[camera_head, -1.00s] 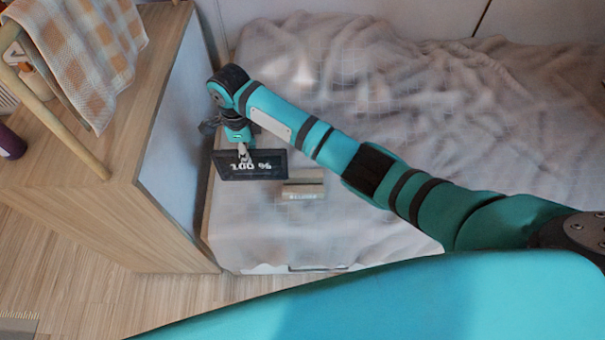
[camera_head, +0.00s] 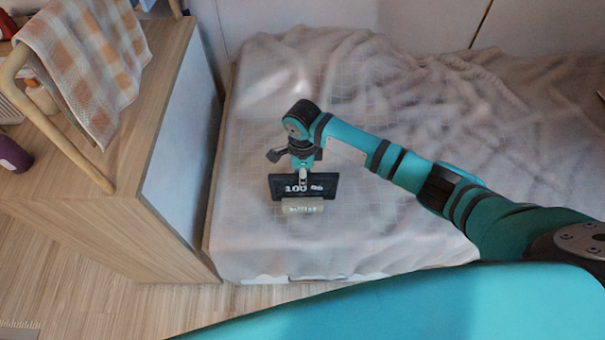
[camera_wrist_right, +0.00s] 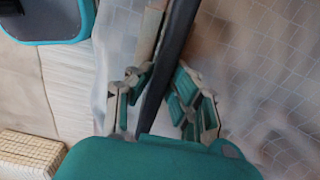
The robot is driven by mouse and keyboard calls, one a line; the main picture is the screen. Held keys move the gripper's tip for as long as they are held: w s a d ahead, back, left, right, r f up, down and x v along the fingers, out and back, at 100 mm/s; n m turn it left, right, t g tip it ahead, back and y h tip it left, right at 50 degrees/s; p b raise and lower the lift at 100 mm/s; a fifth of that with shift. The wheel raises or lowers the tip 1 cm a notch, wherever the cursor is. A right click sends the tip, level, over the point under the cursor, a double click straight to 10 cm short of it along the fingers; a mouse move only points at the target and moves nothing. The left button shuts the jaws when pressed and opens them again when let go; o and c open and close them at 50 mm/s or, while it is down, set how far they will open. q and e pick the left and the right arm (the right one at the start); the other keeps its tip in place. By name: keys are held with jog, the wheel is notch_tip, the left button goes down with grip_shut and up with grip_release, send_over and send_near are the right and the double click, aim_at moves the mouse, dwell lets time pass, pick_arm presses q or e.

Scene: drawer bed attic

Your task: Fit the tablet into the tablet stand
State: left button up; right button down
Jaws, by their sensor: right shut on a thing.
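The dark tablet (camera_head: 326,188) shows "100 %" on its face and hangs over the bed in the head view. My right gripper (camera_head: 303,179) is shut on its upper edge. In the right wrist view the tablet (camera_wrist_right: 172,55) is a dark slab seen edge-on between the fingers of the right gripper (camera_wrist_right: 160,90). The small pale tablet stand (camera_head: 304,206) is on the bed, just below the tablet in the head view. In the right wrist view it is likely the beige strip (camera_wrist_right: 148,35) beside the tablet. I cannot tell whether they touch. My left gripper is out of view.
The bed (camera_head: 400,220) has a pale, wrinkled cover, free of objects around the stand. A wooden cabinet (camera_head: 150,215) stands left of it, with a checked towel (camera_head: 85,55) on a rail and a purple container (camera_head: 12,155). A woven beige object (camera_wrist_right: 30,155) shows in the wrist view.

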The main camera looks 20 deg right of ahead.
jog(key=shift+f, duration=0.1)
jog(key=c, duration=1.2)
grip_release()
notch_tip(320, 180, up, 12)
jog(key=shift+r+p, duration=0.1)
jog(key=shift+p, duration=0.4)
